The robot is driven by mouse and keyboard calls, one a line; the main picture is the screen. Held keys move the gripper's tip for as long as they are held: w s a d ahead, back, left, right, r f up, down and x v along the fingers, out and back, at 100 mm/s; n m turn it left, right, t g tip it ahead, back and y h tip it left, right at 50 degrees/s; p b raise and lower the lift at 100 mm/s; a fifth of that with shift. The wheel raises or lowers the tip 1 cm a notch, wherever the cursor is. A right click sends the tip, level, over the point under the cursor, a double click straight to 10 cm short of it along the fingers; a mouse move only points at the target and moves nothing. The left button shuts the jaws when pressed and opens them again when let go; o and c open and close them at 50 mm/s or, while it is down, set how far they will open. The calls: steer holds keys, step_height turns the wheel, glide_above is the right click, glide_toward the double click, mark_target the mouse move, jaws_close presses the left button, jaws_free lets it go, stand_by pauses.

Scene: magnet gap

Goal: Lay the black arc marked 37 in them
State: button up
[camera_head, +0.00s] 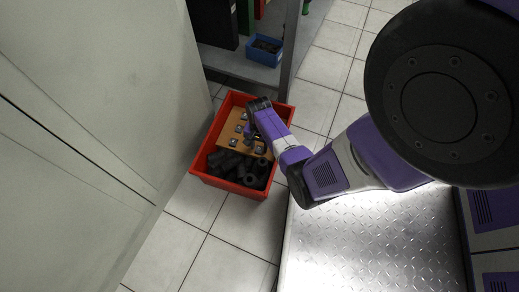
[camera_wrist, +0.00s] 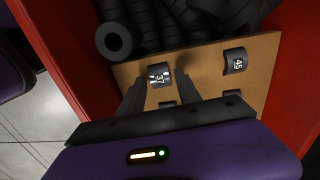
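A black arc marked 37 (camera_wrist: 160,70) lies on a tan board (camera_wrist: 208,62) in the wrist view, its white number facing up. My gripper (camera_wrist: 162,87) is open, with one finger on each side of this arc; I cannot tell if either finger touches it. A second black arc marked 45 (camera_wrist: 236,61) lies to the right on the same board. Other dark pieces nearer my gripper are partly hidden by the fingers. In the head view my gripper (camera_head: 251,134) is over the board (camera_head: 234,113) inside the red crate (camera_head: 215,180).
Several thick black rings (camera_wrist: 114,41) are piled in the crate beside the board. The red crate wall (camera_wrist: 290,75) rises close at the right. A grey cabinet (camera_head: 100,90) stands left of the crate. A blue bin (camera_head: 265,50) sits on a shelf behind.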

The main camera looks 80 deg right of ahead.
mark_target(259, 148)
steer(key=shift+c, duration=0.2)
jaws_close()
steer(key=shift+r+p, duration=2.55)
steer(key=shift+p, duration=0.1)
